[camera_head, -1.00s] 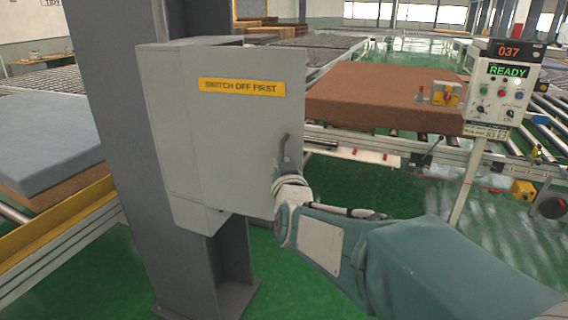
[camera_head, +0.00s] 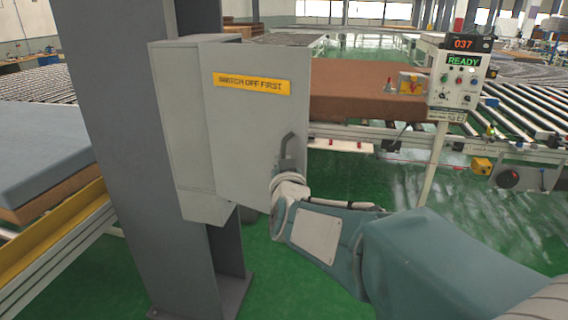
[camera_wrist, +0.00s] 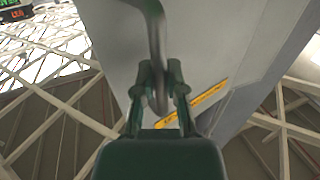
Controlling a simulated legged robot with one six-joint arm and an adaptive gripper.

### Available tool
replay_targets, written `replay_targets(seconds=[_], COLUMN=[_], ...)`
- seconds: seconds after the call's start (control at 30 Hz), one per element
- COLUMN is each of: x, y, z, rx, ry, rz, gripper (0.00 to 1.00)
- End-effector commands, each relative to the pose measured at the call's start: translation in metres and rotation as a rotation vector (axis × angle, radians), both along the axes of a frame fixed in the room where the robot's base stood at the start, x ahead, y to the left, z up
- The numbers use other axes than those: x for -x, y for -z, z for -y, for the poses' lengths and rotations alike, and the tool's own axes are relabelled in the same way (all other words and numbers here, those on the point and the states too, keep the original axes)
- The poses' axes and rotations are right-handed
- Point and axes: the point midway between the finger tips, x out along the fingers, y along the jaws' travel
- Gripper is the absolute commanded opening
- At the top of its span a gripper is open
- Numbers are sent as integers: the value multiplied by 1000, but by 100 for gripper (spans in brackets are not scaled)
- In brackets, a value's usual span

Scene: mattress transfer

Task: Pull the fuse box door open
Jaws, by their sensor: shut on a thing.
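The grey fuse box (camera_head: 188,140) is mounted on a dark grey steel column. Its door (camera_head: 250,120) faces me at an angle, with a yellow "SWITCH OFF FIRST" label (camera_head: 252,84). A grey bar handle (camera_head: 289,148) stands near the door's right edge. My gripper (camera_head: 288,178) is at the lower end of the handle. In the wrist view, my gripper (camera_wrist: 160,88) has its two dark green fingers closed around the handle (camera_wrist: 157,40). The door's face (camera_wrist: 205,50) and the label (camera_wrist: 200,102) show behind it. The inside of the box is hidden.
The steel column (camera_head: 135,130) stands close on the left of the box. A control post reading "READY" (camera_head: 461,80) and a conveyor with a brown mattress (camera_head: 365,95) lie behind on the right. Green floor (camera_head: 350,185) is clear between.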

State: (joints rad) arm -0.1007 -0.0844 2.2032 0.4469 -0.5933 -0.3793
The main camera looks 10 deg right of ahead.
Motion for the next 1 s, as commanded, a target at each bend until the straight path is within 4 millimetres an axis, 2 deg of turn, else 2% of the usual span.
replay_targets(seconds=[0.3,0.33,0.37,0.4,0.8,1.0], x=[0,0,0,0,2,25], y=[-3,-3,-3,-3,-1,-1], z=[-3,-3,-3,-3,-2,-6], rx=[3,3,3,3,1,1], ry=[-2,-2,-2,-2,-1,-2], rz=[8,8,8,8,3,4], gripper=[0,20,33,51,51,51])
